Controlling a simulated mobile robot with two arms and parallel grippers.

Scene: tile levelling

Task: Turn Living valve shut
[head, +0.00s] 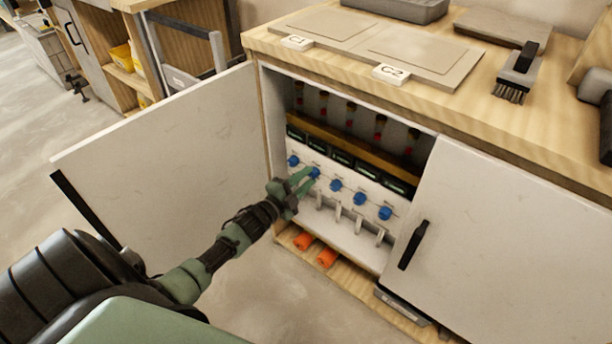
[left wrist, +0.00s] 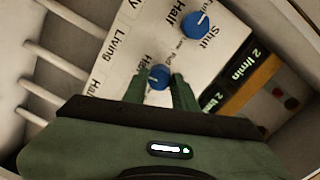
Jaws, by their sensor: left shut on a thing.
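The Living valve knob (head: 314,172) is a round blue knob, second from the left in a row of several blue knobs on a white panel inside the open cabinet. My left gripper (head: 304,181) reaches in with its green fingers closed around this knob. In the left wrist view, the gripper (left wrist: 158,90) has a finger on each side of the blue knob (left wrist: 158,77). The word "Living" (left wrist: 121,43) is printed beside it. The fingers hide part of the dial marks, so I cannot tell the knob's exact setting. My right gripper is not in view.
The neighbouring blue knob (head: 336,185) sits close by. The open left door (head: 165,150) stands beside my arm; the right door (head: 500,230) covers the cabinet's right side. White pipes (head: 340,212) hang below the knobs. A brush (head: 519,72) lies on the worktop.

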